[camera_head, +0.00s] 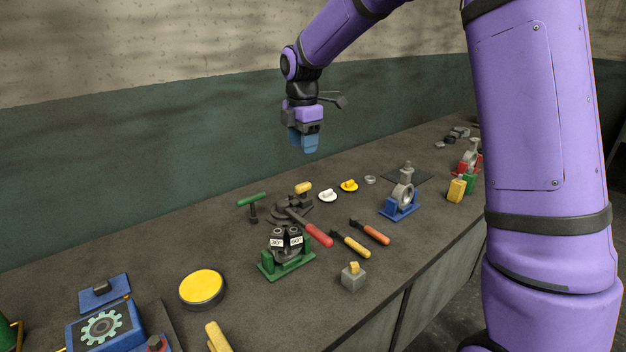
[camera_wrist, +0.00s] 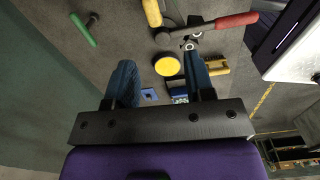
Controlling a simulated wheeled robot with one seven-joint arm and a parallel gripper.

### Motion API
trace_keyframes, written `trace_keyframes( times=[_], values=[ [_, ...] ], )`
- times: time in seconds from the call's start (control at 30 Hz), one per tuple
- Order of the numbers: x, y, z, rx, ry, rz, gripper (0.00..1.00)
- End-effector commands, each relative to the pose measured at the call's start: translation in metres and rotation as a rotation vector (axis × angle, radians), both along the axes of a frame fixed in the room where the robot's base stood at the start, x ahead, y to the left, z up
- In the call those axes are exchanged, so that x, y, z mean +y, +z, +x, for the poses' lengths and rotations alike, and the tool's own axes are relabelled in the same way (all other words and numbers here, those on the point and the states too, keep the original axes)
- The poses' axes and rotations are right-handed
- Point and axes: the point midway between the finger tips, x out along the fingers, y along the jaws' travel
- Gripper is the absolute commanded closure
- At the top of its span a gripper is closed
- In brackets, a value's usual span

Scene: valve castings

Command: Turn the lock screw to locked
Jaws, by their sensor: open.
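No part is plainly marked as the lock screw, and I cannot tell which one it is or its setting. A small grey block with a yellow knob (camera_head: 353,277) stands near the bench's front edge. A green fixture (camera_head: 286,264) holds dark angled pieces labelled 30° and 60°. A blue stand with a grey ring casting (camera_head: 401,203) stands further right. My gripper (camera_head: 303,146) hangs above the back of the bench, apart from everything. In the wrist view its two blue fingers (camera_wrist: 160,68) are spread with nothing held between them.
A yellow disc (camera_head: 202,288) and a blue box with a gear emblem (camera_head: 104,326) are at front left. The wall stands behind the bench.

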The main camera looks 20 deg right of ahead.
Motion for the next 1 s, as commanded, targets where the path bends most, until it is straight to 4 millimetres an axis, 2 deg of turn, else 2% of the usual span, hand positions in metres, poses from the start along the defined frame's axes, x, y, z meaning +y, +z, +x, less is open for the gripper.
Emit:
trace_keyframes(
  times=[0.1, 0.33, 0.7, 0.83, 1.0],
  values=[
    [0.003, -0.011, 0.011, 0.015, 0.060, 0.004, 0.51],
    [0.004, -0.027, 0.014, 0.021, 0.082, 0.005, 0.51],
    [0.004, -0.090, 0.013, 0.021, 0.080, 0.005, 0.51],
    [0.003, -0.107, 0.013, 0.020, 0.079, 0.005, 0.51],
    [0.003, -0.119, 0.014, 0.017, 0.079, 0.005, 0.51]
  ],
)
